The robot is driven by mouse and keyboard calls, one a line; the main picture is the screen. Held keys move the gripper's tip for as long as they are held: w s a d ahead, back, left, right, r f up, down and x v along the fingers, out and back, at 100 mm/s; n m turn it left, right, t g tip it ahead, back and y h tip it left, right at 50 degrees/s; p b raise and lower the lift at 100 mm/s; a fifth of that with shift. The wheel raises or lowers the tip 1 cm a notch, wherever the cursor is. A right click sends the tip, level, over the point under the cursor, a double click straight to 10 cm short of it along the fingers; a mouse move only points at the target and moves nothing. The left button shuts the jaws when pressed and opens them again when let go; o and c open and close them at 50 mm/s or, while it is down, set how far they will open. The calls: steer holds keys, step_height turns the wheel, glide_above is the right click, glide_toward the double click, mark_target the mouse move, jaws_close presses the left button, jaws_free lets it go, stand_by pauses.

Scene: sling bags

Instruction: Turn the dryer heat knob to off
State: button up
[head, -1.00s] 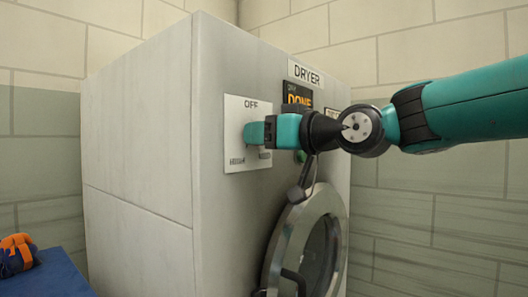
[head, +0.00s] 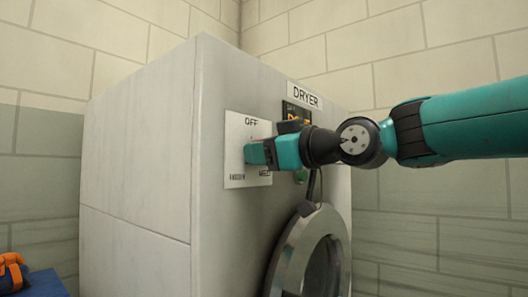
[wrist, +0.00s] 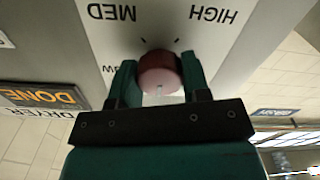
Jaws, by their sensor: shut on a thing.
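The heat knob (wrist: 160,66) is round and dull red, on a pale label plate (head: 237,178) on the dryer's front. My gripper (head: 257,153) is at the plate and hides the knob in the head view. In the wrist view its two green fingers (wrist: 158,78) are shut on the knob from both sides. That view is upside down and shows MED and HIGH on the plate beyond the knob. A small pale mark shows on the knob's near side. The word OFF is at the plate's top in the head view.
The dryer (head: 140,150) has a round door (head: 283,270) below my gripper. A DRYER sign (head: 306,95) and a DONE display (wrist: 45,96) are beside the plate. An orange and dark-blue item (head: 10,275) lies on a blue surface at lower left.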

steer(key=o, duration=0.9)
steer(key=v, duration=1.7)
steer(key=shift+s+d+f, duration=0.1)
steer(key=shift+s+d, duration=0.05)
steer(key=shift+d, duration=0.05)
